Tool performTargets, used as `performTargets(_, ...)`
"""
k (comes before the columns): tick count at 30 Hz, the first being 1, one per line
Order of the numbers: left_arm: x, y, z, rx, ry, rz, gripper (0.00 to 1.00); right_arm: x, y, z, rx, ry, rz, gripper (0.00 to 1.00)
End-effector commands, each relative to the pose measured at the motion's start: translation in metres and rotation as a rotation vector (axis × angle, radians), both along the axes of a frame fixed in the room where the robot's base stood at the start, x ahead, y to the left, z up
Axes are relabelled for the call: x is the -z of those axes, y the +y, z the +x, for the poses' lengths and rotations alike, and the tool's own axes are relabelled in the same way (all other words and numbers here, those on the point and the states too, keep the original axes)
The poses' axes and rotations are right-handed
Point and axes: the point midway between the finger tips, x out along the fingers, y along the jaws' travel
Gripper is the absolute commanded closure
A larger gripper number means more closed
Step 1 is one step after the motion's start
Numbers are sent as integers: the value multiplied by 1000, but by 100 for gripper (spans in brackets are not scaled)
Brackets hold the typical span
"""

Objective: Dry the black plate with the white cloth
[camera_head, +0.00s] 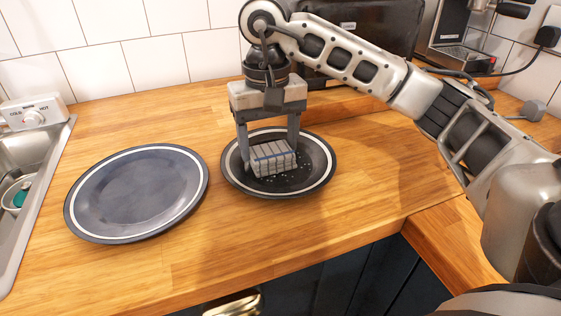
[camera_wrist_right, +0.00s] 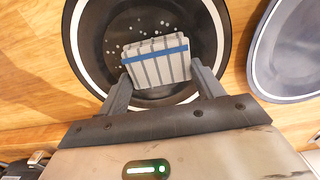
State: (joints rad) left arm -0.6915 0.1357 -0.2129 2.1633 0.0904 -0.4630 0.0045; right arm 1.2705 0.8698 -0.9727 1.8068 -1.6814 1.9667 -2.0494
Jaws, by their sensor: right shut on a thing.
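A black plate with a white ring (camera_head: 318,178) lies on the wooden counter, with several small pale drops on its surface. It also shows in the right wrist view (camera_wrist_right: 108,72). The folded white cloth (camera_head: 272,159) has grey stripes and a blue band. It also shows in the right wrist view (camera_wrist_right: 158,62). My right gripper (camera_head: 268,148) points down over this plate and is shut on the cloth, one finger at each side. The cloth is at the plate's middle; I cannot tell how firmly it touches. My left gripper is not in view.
A second, larger dark plate with a white ring (camera_head: 138,190) lies to the left. A metal sink (camera_head: 40,150) is at the left edge. A black appliance (camera_head: 375,38) and a coffee machine (camera_head: 462,40) stand at the back. The counter in front is clear.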

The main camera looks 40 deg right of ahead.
Motion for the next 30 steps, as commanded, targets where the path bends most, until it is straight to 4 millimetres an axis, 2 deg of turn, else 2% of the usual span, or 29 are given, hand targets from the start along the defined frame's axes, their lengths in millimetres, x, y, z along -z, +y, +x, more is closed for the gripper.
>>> performTargets(7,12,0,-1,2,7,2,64,2,-27,-6,6,-1,-1,59)
performTargets(13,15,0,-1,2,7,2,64,1,-40,-10,3,1,-2,59)
performTargets(23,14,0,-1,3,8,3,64,0,-40,-10,1,1,-2,59)
performTargets(30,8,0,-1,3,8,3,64,-1,-18,-5,-3,1,-1,59)
